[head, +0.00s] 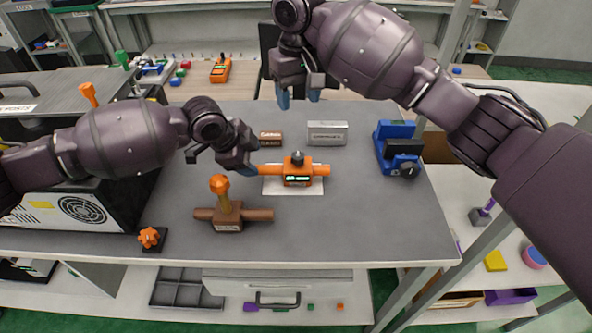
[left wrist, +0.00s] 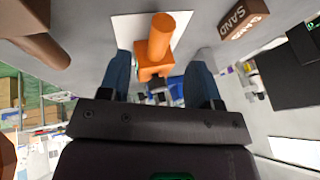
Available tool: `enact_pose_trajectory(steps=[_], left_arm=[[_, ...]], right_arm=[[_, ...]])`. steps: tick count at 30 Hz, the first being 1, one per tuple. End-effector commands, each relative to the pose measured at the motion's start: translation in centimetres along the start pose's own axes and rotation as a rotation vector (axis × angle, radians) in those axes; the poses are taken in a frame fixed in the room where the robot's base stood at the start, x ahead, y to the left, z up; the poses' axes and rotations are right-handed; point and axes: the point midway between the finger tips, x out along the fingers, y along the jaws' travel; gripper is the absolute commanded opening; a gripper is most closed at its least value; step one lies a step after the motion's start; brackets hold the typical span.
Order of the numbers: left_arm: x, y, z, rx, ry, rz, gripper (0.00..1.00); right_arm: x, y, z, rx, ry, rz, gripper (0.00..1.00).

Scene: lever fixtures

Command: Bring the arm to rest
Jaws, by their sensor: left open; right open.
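My left gripper (head: 248,170) is open beside the left end of the orange pipe fixture (head: 297,180), which has a dark knob and a lit green display and sits on a white plate. In the left wrist view, the open blue fingertips (left wrist: 160,80) stand on either side of the orange pipe end (left wrist: 160,35); I cannot tell if they touch it. My right gripper (head: 298,97) is open and empty, raised over the table's back edge. The brown pipe fixture (head: 228,222) with an orange-topped upright lever (head: 220,187) stands nearer the front.
A brown SAND block (head: 270,139) and a grey block (head: 327,134) lie behind the orange fixture. A blue fixture with a black handle (head: 403,147) stands at right. An orange star knob (head: 149,238) sits front left. The grey tabletop (head: 370,225) is clear at front right.

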Motion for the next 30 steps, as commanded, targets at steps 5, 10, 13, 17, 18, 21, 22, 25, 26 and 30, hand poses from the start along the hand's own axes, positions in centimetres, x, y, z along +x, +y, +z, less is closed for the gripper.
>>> enact_pose_trajectory(steps=[5,10,13,17,18,21,22,25,26,30], left_arm=[[-3.2,0.0,0.0,0.002,0.000,-0.001,0.58],[-5.0,0.0,0.0,0.001,0.000,0.000,0.58],[-5.6,0.0,0.0,0.000,0.000,0.000,0.58],[-5.8,0.0,0.0,0.000,0.000,0.000,0.58],[-5.8,0.0,0.0,0.000,0.000,0.000,0.58],[-6.7,-0.3,-0.4,0.003,0.000,-0.007,0.58],[-7.2,-0.5,-0.6,0.004,0.000,-0.010,0.58],[-9.5,-1.4,-1.6,0.011,0.000,-0.026,0.58],[-10.4,-1.6,-1.9,0.013,0.000,-0.030,0.58],[-13.8,-2.8,-3.3,0.017,0.000,-0.041,0.58]], right_arm=[[0.0,0.0,0.0,0.000,0.000,0.000,0.57],[0.0,0.0,0.0,0.000,0.000,0.000,0.57],[0.0,0.0,0.0,0.000,0.000,0.000,0.57],[0.0,0.0,0.0,0.000,0.000,0.000,0.57],[0.0,0.0,0.0,0.000,0.000,0.000,0.57],[-1.0,0.0,0.1,0.000,0.006,0.003,0.57],[-1.6,0.0,0.1,0.000,0.010,0.005,0.57],[-4.4,-0.1,0.2,0.000,0.025,0.012,0.57],[-5.3,-0.1,0.3,0.000,0.029,0.014,0.57],[-9.3,-0.2,0.4,0.000,0.039,0.019,0.57]])
